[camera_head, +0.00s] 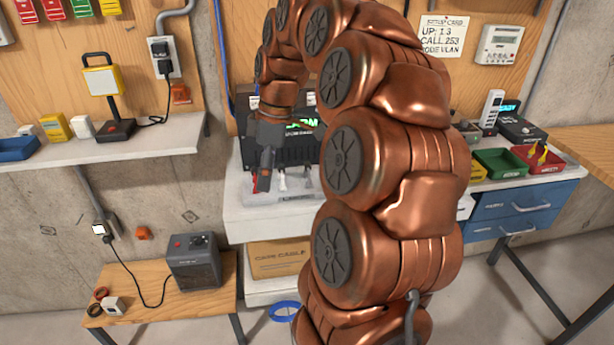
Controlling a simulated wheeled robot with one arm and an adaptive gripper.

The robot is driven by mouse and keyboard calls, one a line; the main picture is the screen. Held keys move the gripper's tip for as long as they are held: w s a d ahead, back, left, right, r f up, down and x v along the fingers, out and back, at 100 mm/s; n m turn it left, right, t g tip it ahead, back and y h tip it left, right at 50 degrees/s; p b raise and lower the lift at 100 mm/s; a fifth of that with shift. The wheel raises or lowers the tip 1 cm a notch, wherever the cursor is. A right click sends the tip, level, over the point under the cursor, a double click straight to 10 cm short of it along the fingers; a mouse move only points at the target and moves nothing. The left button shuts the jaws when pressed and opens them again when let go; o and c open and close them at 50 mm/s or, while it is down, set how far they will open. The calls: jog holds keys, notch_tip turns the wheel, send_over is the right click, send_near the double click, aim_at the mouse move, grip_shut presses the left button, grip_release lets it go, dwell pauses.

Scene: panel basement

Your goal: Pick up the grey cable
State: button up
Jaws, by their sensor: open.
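My copper arm fills the middle of the view. My gripper (264,178) points down in front of a black case with a green-lit display (304,128). It is over the left end of a shallow pale tray (295,197) on a white bench. Small whitish pieces (282,182) lie in the tray just right of the fingers, and a small red piece shows at the fingertips. I cannot tell whether a whitish piece is the grey cable. My gripper is open, and I see nothing held in it. My arm hides the bench right of the tray.
A shelf (125,150) with a yellow lamp (101,80) stands at left. A low wooden table (190,303) carries a dark grey box (195,262). A cardboard box (275,259) sits below the bench. Green (498,170) and red bins are at right, above blue drawers (520,202).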

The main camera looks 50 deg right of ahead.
jog(key=n+t, duration=0.1)
jog(key=n, duration=0.1)
send_near(305, 164)
jog(key=x, duration=0.3)
jog(key=d+x, duration=0.1)
jog(key=x, duration=0.1)
jog(key=shift+s+f, duration=0.1)
jog(key=shift+s, duration=0.3)
jog(key=shift+w+p+x, duration=0.15)
jog(key=shift+p+x, duration=0.4)
jog(key=shift+x, duration=1.4)
jog(key=shift+w+p+x, duration=0.15)
jog(key=shift+p+x, duration=0.35)
jog(key=shift+x, duration=1.4)
jog(key=shift+a, duration=0.1)
jog(key=c, duration=1.1)
